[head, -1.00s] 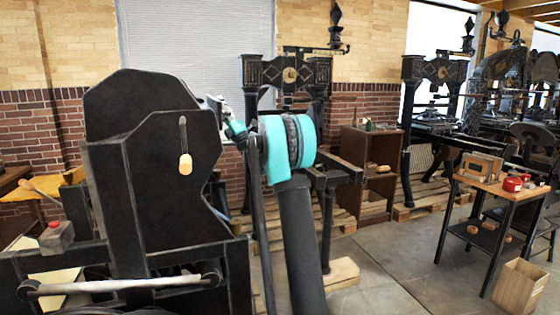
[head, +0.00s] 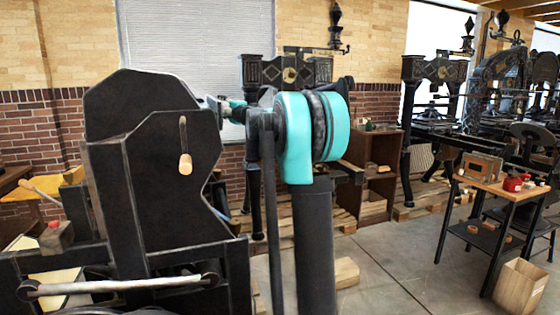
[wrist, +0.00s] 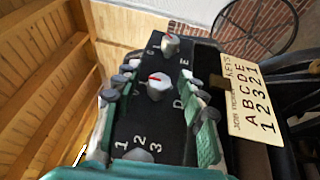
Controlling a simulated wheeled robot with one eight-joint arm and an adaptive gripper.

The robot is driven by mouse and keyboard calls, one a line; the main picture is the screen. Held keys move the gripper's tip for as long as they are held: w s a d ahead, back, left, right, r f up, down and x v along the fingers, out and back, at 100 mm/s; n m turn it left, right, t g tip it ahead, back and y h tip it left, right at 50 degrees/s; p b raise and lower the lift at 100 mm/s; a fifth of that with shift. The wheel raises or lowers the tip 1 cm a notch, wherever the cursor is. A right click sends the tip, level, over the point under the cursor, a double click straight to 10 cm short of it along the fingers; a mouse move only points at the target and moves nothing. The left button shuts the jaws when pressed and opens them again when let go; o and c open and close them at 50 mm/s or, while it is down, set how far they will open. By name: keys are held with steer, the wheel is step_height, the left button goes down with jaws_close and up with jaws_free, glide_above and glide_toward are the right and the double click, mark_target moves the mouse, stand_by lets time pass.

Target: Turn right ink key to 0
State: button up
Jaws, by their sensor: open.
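In the wrist view a dark key panel (wrist: 130,125) carries a row of silver knobs. The middle knob (wrist: 158,88) has a red pointer mark and lies between the fingers of my gripper (wrist: 160,84). A far knob (wrist: 171,45) stands near the panel's far end, and a near knob (wrist: 138,156) is partly cut off by my own teal part. White letters and the numbers 1, 2, 3 are printed on the panel. I cannot tell which knob is the right ink key. My gripper is open, one finger on each side. In the head view the black press (head: 160,190) hides the panel.
A cream job ticket (wrist: 258,75) with "KEYS", A B C D E and numbers stands right of the panel. A spoked wheel (wrist: 262,20) is behind it. A side table (head: 500,185) and a wooden bin (head: 520,287) stand right, with open floor between.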

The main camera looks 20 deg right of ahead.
steer(key=shift+m+g+h, duration=0.4)
steer(key=shift+g, duration=0.4)
steer(key=f+v, duration=0.1)
steer(key=v, duration=1.6)
steer(key=s+d+f+m+h, duration=0.5)
steer(key=f+m+h, duration=0.1)
steer(key=f+m, duration=0.2)
steer(key=s+d+f+m+h, duration=0.4)
steer(key=s+f+m+h, duration=0.1)
steer(key=f+m, duration=0.3)
steer(key=shift+d+f+g+h, duration=0.25)
steer(key=shift+d+g+h, duration=0.05)
steer(key=shift+d+h, duration=0.1)
steer(key=s+a+f+m+g+y, duration=0.1)
steer(key=s+a+f+m+g, duration=0.1)
steer(key=s+f, duration=0.8)
steer(key=s+a+f+m+g+y, duration=0.2)
steer(key=s+a+f+g, duration=0.3)
steer(key=s+f, duration=0.5)
steer(key=s+a+f+m+g+y, duration=0.2)
steer(key=s+a+f+g, duration=0.2)
steer(key=s+f, duration=0.6)
step_height(320, 180, down, 5)
steer(key=shift+s+a+r, duration=0.2)
steer(key=shift+s+a, duration=0.05)
steer(key=shift+a, duration=0.45)
